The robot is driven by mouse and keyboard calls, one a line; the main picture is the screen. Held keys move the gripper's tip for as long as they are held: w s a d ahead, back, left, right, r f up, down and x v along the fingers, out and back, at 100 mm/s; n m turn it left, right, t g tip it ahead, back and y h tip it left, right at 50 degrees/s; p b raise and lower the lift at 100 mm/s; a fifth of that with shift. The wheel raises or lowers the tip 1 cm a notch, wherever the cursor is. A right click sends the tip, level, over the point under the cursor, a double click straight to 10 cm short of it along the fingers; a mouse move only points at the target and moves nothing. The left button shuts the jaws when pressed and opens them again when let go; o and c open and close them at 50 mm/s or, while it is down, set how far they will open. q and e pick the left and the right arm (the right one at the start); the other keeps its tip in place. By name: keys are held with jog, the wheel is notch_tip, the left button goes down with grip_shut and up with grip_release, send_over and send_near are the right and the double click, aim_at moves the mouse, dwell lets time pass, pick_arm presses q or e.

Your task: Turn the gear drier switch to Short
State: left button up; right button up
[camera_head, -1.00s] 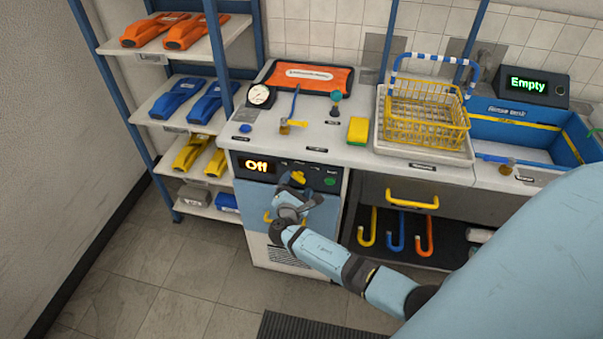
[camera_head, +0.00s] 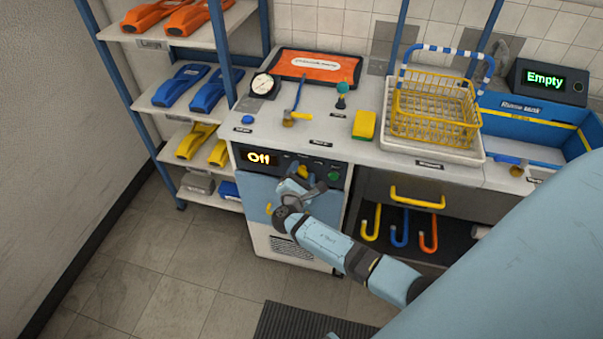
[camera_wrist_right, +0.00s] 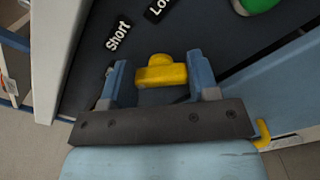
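The gear drier (camera_head: 259,187) has a dark control panel with a lit display (camera_head: 259,158) reading "Off". In the right wrist view its yellow switch knob (camera_wrist_right: 162,74) sits between the fingers of my right gripper (camera_wrist_right: 160,82). The fingers are apart, with a gap at the knob's left side; contact at its right side is unclear. The "Short" label (camera_wrist_right: 118,38) is up and left of the knob, and a partly cut-off "Lo" label (camera_wrist_right: 160,9) is above. In the head view my right gripper (camera_head: 302,178) is at the panel and mostly covers the knob. My left gripper is not in view.
A green button (camera_head: 334,176) is right of the knob. A yellow handle (camera_head: 268,208) is on the drier's front. The counter above holds a gauge (camera_head: 262,84), a sponge (camera_head: 364,124) and a yellow basket (camera_head: 432,108). A shelf rack (camera_head: 190,112) stands left.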

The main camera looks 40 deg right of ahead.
jog(key=shift+f+m+b, duration=0.15)
jog(key=shift+m+b, duration=0.15)
jog(key=shift+b, duration=0.35)
jog(key=shift+d+f+m+b, duration=0.1)
jog(key=shift+m+b, duration=0.6)
jog(key=shift+b, duration=0.1)
jog(key=m+b, duration=0.2)
jog(key=b, duration=0.1)
jog(key=shift+f+m, duration=0.1)
jog(key=shift+m, duration=0.2)
jog(key=shift+m+b, duration=0.8)
jog(key=shift+b, duration=0.3)
jog(key=shift+m+b, duration=0.7)
jog(key=shift+b, duration=0.1)
jog(key=shift+m+b, duration=0.8)
jog(key=shift+b, duration=0.05)
pick_arm(q)
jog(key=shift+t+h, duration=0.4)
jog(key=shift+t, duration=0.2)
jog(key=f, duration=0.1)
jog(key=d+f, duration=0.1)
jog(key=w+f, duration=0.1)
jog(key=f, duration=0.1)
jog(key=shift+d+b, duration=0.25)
jog(key=shift+b, duration=0.05)
pick_arm(e)
jog(key=shift+r+m, duration=0.2)
jog(key=shift+m, duration=0.1)
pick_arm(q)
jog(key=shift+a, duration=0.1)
